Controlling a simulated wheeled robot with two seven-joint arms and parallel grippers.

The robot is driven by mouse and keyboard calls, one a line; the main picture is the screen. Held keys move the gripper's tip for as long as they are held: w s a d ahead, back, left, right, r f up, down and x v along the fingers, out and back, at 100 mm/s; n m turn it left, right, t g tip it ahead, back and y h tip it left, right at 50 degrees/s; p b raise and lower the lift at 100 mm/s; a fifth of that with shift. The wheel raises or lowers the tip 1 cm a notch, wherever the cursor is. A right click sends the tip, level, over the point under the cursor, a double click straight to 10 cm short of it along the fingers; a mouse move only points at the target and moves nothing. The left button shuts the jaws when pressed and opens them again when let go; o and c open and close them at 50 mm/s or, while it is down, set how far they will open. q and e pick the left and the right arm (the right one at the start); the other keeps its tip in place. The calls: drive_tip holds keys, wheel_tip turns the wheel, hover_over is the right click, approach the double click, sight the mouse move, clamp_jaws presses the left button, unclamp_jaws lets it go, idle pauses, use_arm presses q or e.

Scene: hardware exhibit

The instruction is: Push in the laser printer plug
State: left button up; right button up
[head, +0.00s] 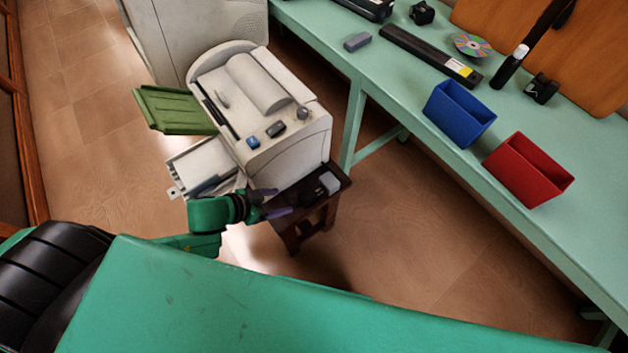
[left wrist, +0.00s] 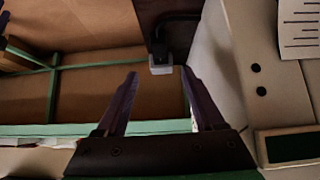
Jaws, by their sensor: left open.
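The beige laser printer (head: 292,135) stands on a small dark wooden stool (head: 292,238), with a green flap open and a tray out on its left. A small pale grey block (head: 330,182), seemingly the plug or its socket, sits at the stool's right end beside a dark piece. In the left wrist view a pale block (left wrist: 160,66) with a dark cable above it shows beyond and between my fingertips. My left gripper (head: 283,202) is open and empty, low at the printer's front, its fingers (left wrist: 158,78) pointing toward the block. Whether the plug is seated cannot be told.
A green bench (head: 420,135) on the right holds a blue bin (head: 458,113), a red bin (head: 527,170), a disc (head: 472,45) and a long dark cartridge (head: 430,55). The printer's pale side (left wrist: 240,50) is close to my right finger in the wrist view. Wooden floor is clear below.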

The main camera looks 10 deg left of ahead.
sight(307, 198)
use_arm(q)
drive_tip(key=b+x, duration=0.1)
drive_tip(key=x, duration=0.4)
drive_tip(key=shift+s+d, duration=0.1)
drive_tip(key=shift+s, duration=0.1)
drive_tip(key=b+x, duration=0.1)
drive_tip(key=x, duration=0.6)
drive_tip(key=shift+w+f+b, duration=0.3)
drive_tip(key=shift+f+b, duration=0.05)
drive_tip(key=shift+w+d+f, duration=0.2)
drive_tip(key=shift+d+f, duration=0.05)
use_arm(e)
drive_tip(key=f, duration=0.1)
drive_tip(key=s+f, duration=0.1)
drive_tip(key=f, duration=0.1)
drive_tip(key=shift+s+a, duration=0.1)
drive_tip(key=shift+a, duration=0.1)
use_arm(q)
clamp_jaws()
use_arm(e)
drive_tip(key=shift+s, duration=0.2)
drive_tip(key=shift+d, duration=0.15)
